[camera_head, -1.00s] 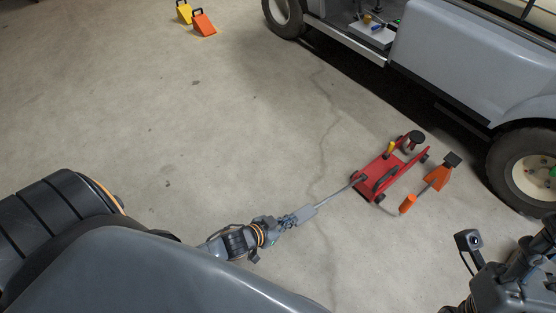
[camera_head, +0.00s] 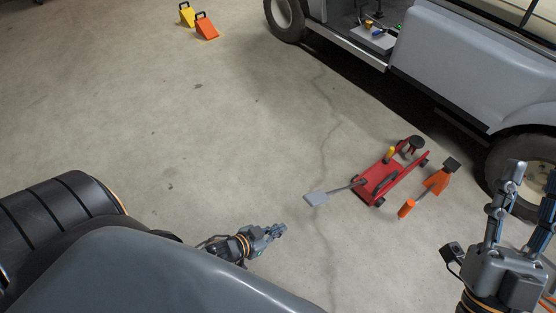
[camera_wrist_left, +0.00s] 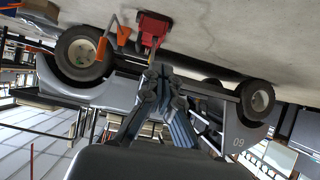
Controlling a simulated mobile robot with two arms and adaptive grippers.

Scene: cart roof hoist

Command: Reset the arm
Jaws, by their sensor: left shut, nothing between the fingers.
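My left gripper (camera_head: 281,229) is shut and empty over the bare floor; its closed fingers also show in the left wrist view (camera_wrist_left: 160,72). A red floor jack (camera_head: 385,178) stands on the concrete to its upper right. The jack's long handle ends in a grey grip (camera_head: 316,199), which is apart from my left fingers. My right gripper (camera_head: 530,180) is raised at the right edge, with its two fingers spread apart and nothing seen between them. The red jack also shows upside down at the top of the left wrist view (camera_wrist_left: 152,27).
An orange tool with a black pad (camera_head: 437,181) lies beside the jack. A grey cart (camera_head: 470,70) with wheels stands at the upper right. Yellow (camera_head: 186,15) and orange (camera_head: 206,28) wheel chocks sit far back.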

